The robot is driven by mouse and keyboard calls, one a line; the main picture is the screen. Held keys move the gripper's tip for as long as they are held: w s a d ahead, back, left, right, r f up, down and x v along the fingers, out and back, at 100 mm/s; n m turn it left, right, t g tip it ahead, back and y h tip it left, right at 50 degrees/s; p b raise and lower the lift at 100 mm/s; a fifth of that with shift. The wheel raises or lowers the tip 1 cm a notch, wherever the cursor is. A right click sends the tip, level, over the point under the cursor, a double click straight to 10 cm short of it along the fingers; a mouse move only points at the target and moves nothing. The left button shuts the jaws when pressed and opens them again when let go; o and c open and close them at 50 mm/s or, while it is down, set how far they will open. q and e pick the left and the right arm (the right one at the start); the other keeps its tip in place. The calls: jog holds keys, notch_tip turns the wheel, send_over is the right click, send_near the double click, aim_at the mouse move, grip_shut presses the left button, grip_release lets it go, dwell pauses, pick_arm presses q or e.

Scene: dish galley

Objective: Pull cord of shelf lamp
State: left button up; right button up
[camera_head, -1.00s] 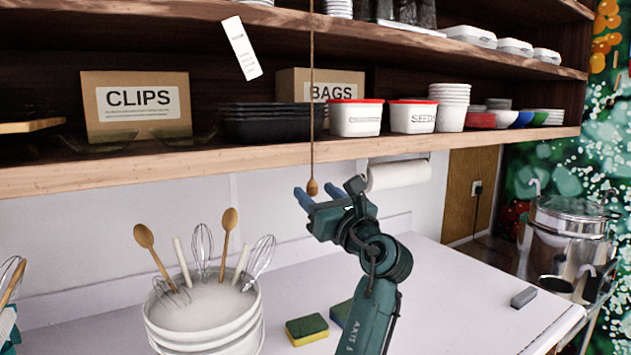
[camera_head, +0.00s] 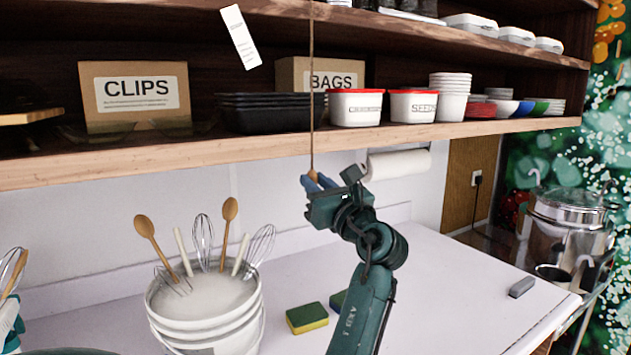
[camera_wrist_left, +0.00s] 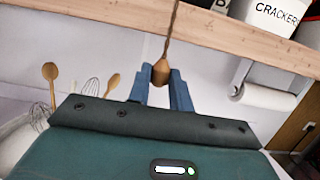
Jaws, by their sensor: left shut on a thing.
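The lamp cord (camera_head: 312,95) hangs straight down in front of the shelves, with a small wooden knob (camera_wrist_left: 161,73) at its lower end. The lamp itself is not visible. My left gripper (camera_head: 312,181) is just below the lower shelf's front edge, shut on the knob. In the left wrist view its two blue fingers (camera_wrist_left: 161,86) lie on either side of the knob, and the cord rises from it past the shelf edge. In the head view the fingers partly hide the knob.
The lower shelf (camera_head: 200,162) passes just above my gripper and carries boxes, black trays, tubs and bowls. A paper towel roll (camera_head: 398,163) hangs close to the right. A white bucket of utensils (camera_head: 205,310) and a sponge (camera_head: 307,318) stand on the counter (camera_head: 450,290).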

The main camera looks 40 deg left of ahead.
pick_arm(q)
jog(key=shift+f, duration=0.85)
jog(key=shift+r, duration=0.1)
jog(key=shift+r+p, duration=0.5)
jog(key=shift+p, duration=0.2)
jog(key=o, duration=1)
